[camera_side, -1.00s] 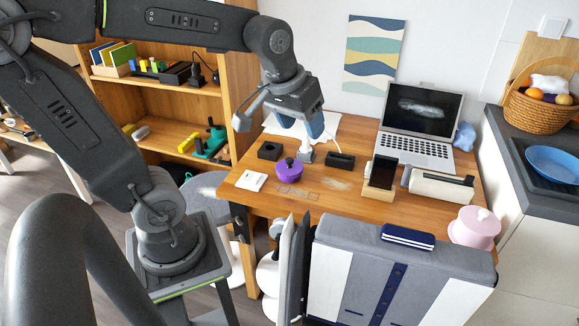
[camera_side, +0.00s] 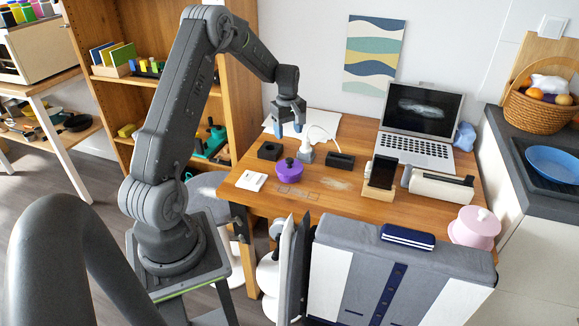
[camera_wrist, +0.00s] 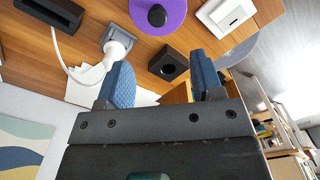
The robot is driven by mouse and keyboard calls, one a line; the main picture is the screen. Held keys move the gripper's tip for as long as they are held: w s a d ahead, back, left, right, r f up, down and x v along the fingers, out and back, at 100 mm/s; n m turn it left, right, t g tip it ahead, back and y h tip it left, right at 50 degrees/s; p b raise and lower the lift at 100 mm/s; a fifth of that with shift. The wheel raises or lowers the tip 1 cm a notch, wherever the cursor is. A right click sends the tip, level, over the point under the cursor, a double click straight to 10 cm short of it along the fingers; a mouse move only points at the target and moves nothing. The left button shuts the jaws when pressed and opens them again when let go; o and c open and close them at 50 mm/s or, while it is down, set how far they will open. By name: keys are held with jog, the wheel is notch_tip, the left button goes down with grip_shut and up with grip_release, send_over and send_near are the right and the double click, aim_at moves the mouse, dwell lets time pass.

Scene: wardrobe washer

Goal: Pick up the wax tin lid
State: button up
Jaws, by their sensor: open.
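The wax tin lid appears to be the purple round piece with a dark knob (camera_side: 289,171) on the wooden desk, near its left front. Whether a tin lies under it I cannot tell. In the wrist view the purple lid (camera_wrist: 178,13) is at the top centre, cut by the frame edge. My gripper (camera_side: 288,128) is open and empty, pointing down above the back of the desk, behind and above the lid. In the wrist view its blue-padded fingers (camera_wrist: 163,72) are spread, with the lid beyond their tips.
A black block with a round hole (camera_side: 270,151) stands left of the lid, and a grey plug with a white cable (camera_side: 306,155) behind it. A white switch plate (camera_side: 251,181) lies left. A black slotted block (camera_side: 340,162), phone stand (camera_side: 380,180) and laptop (camera_side: 418,125) stand right.

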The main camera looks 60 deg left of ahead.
aim_at(290, 159)
notch_tip(290, 159, down, 12)
jog(key=shift+w+d+f, duration=0.1)
jog(key=shift+w+f, duration=0.05)
jog(key=shift+f, duration=0.1)
jog(key=c, duration=1)
jog(key=shift+r, duration=0.1)
